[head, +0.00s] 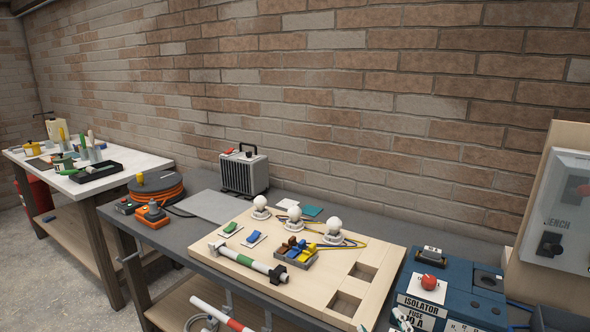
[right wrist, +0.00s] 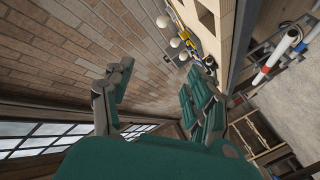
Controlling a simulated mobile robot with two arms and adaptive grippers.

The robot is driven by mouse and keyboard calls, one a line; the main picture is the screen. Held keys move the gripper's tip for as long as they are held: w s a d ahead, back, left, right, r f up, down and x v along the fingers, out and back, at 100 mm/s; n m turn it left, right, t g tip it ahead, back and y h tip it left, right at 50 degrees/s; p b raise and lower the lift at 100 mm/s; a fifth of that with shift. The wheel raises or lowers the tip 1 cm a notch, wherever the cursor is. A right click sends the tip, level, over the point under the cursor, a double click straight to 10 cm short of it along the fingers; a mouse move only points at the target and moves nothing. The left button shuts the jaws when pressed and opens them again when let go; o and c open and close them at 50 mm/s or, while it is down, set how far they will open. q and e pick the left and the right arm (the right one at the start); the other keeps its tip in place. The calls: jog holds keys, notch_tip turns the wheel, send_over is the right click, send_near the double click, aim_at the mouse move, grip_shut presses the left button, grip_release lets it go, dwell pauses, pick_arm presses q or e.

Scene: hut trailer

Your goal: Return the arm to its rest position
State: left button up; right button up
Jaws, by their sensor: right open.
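My right gripper (right wrist: 157,86) shows in the right wrist view, with its green and grey fingers spread wide apart. Nothing is between the fingers. Beyond them are the brick wall (right wrist: 60,50) and, at the upper right, the board with white bulbs (right wrist: 163,21). The gripper appears clear of the bench and touches nothing that I can see. My left gripper is in neither view.
The grey workbench (head: 190,235) holds a wooden board (head: 215,265) with bulbs and switches, a heater (head: 244,173), a cable reel (head: 156,190) and a blue isolator box (head: 452,285). A white-topped table (head: 130,158) stands left.

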jog(key=s+d+f+m+g+h, duration=0.1)
jog(key=s+d+f+m+g, duration=0.15)
jog(key=s+f+g, duration=0.65)
jog(key=s+d+f+m+g, duration=0.1)
jog(key=s+f+m+g, duration=0.3)
jog(key=s+f, duration=0.95)
jog(key=s+f+g, duration=0.1)
jog(key=s+f, duration=0.2)
jog(key=f, duration=1)
jog(key=s+f+g, duration=0.1)
jog(key=s+f, duration=0.1)
jog(key=f, duration=1)
jog(key=s+d+f+g, duration=0.1)
jog(key=s+d+f, duration=0.2)
jog(key=s+f, duration=1.1)
jog(key=shift+s+d+f, duration=0.15)
jog(key=shift+s+f, duration=0.15)
jog(key=shift+s, duration=0.7)
jog(key=shift+n, duration=0.25)
